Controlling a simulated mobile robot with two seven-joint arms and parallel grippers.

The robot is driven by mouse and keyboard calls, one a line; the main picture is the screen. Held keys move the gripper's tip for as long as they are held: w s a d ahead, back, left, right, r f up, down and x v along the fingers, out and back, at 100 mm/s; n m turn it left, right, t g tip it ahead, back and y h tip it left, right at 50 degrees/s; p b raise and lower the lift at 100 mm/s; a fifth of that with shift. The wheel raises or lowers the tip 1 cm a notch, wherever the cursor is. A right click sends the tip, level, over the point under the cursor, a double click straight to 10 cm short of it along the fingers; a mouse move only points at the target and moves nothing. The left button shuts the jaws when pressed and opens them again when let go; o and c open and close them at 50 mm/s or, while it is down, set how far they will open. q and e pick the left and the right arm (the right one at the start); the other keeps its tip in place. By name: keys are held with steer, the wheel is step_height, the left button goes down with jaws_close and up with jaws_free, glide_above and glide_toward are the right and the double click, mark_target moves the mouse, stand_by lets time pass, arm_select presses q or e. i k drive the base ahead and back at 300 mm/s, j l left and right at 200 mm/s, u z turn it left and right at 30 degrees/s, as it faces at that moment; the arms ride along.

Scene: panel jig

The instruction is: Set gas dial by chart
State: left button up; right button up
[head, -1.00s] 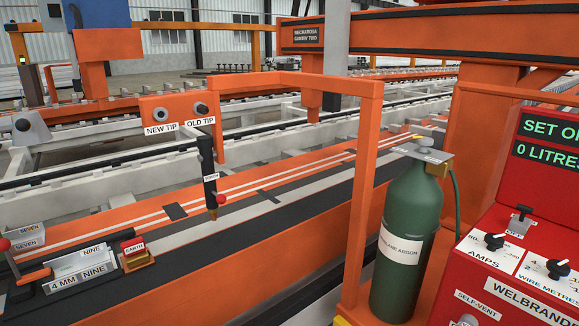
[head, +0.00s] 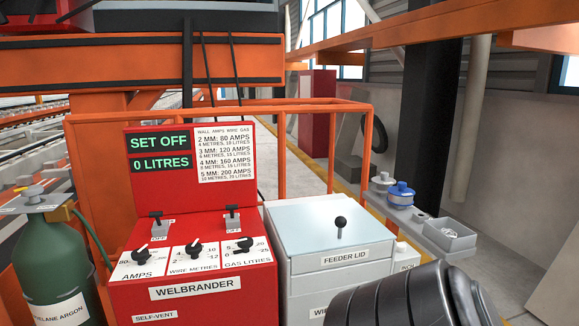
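The red welding set marked WELBRANDER (head: 195,285) stands centre-left. Its gas dial (head: 244,244), a black knob, sits above the GAS LITRES label at the right of the panel. Its exact pointer setting is too small to tell. The amps dial (head: 139,256) and wire dial (head: 195,248) are to its left. The display (head: 160,152) reads SET OFF and 0 LITRES. The chart (head: 226,153) lists wall, amps, wire and gas; its 4 MM row reads 160 amps, with small print for litres. No gripper fingers show in view.
A green argon cylinder (head: 52,260) stands at the left. A grey feeder box with a knobbed lid (head: 330,235) stands right of the set. A side shelf (head: 420,235) holds small parts. A black ribbed form, possibly my arm, covers the lower right.

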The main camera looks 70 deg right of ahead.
mark_target(244, 242)
steer(key=k+j+z, duration=0.1)
steer(key=z, duration=1.7)
